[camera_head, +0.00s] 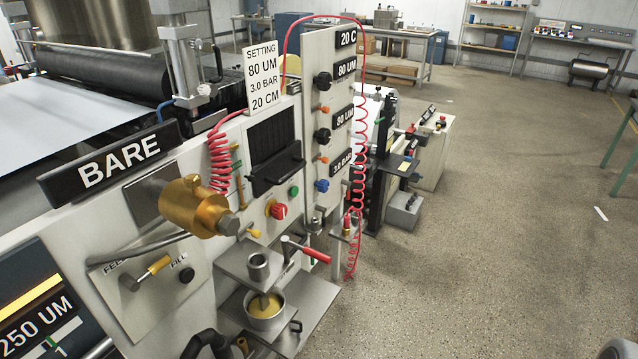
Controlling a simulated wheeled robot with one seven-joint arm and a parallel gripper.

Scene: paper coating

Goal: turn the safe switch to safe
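No label reading SAFE can be made out in the head camera view. My gripper is not visible in this view.
A brass cylinder (192,207) juts out left of the knob. A tall panel (322,130) with several knobs and a red coiled hose is right. Open floor (500,220) lies further right.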

